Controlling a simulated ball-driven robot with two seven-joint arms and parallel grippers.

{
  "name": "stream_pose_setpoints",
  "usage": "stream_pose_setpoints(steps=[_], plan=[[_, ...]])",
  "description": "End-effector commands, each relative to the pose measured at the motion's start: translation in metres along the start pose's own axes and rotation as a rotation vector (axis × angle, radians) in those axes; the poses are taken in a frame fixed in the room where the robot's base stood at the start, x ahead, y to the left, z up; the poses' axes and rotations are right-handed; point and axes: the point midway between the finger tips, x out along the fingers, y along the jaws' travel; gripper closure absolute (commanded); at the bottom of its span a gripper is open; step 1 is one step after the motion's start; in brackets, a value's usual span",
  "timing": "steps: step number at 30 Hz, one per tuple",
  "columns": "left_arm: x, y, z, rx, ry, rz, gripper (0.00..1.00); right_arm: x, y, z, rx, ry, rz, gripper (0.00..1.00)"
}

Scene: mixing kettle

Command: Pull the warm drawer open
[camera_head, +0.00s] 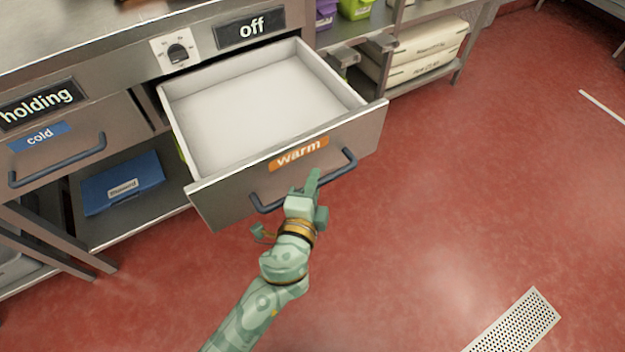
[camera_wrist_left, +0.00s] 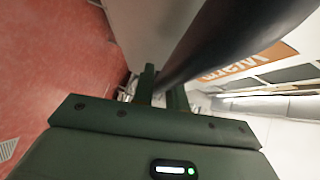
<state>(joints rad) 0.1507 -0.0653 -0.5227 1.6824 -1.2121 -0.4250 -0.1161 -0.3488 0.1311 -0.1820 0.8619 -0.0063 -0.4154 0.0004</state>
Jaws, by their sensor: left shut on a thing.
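The warm drawer (camera_head: 230,193) is pulled well out from the counter in the head view. Its white inside (camera_head: 262,108) is empty, and an orange "warm" label (camera_head: 298,153) is on its front. Its dark bar handle (camera_head: 347,163) runs along the front below the label. My left gripper (camera_head: 312,183) is at the middle of this handle, shut on it. In the left wrist view the handle (camera_wrist_left: 225,40) looms large just past the fingers (camera_wrist_left: 162,88), with the orange label (camera_wrist_left: 250,62) behind it. My right gripper is not in view.
The cold drawer (camera_head: 85,140) is shut at the left. A knob panel (camera_head: 176,52) and an "off" sign (camera_head: 251,30) are above the warm drawer. A blue box (camera_head: 122,184) lies on the lower shelf. The red floor (camera_head: 440,210) is clear, with a drain grate (camera_head: 515,322).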

Motion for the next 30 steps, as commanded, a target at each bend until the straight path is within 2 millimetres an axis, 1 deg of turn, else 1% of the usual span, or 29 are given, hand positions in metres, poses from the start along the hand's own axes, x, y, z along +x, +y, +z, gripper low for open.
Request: stream_pose_setpoints(steps=[5, 6, 8, 9, 17, 20, 23, 26, 30], plan=[[0.0, 0.002, 0.001, 0.0, -0.001, 0.004, 1.0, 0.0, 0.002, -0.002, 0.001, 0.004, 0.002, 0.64], [0.0, 0.002, 0.001, 0.0, -0.001, 0.004, 0.83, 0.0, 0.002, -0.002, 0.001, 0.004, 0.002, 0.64], [0.0, 0.002, 0.001, 0.0, -0.002, 0.004, 0.66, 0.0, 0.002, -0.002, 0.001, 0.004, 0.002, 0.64], [0.0, 0.002, 0.001, 0.0, -0.001, 0.003, 0.64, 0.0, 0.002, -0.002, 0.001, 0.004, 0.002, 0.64], [-0.001, 0.001, 0.001, 0.0, -0.001, 0.001, 0.64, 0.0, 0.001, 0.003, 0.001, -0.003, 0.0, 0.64], [-0.008, 0.0, 0.0, 0.001, -0.001, 0.001, 0.64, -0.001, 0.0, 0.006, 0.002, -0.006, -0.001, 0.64], [-0.025, 0.0, 0.0, 0.001, -0.001, 0.003, 0.64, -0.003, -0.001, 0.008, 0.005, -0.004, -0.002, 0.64], [-0.05, 0.001, 0.001, 0.0, -0.001, 0.004, 0.64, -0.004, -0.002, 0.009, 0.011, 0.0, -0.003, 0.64], [-0.09, 0.002, 0.0, 0.0, -0.001, 0.006, 0.64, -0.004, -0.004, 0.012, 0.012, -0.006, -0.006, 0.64]])
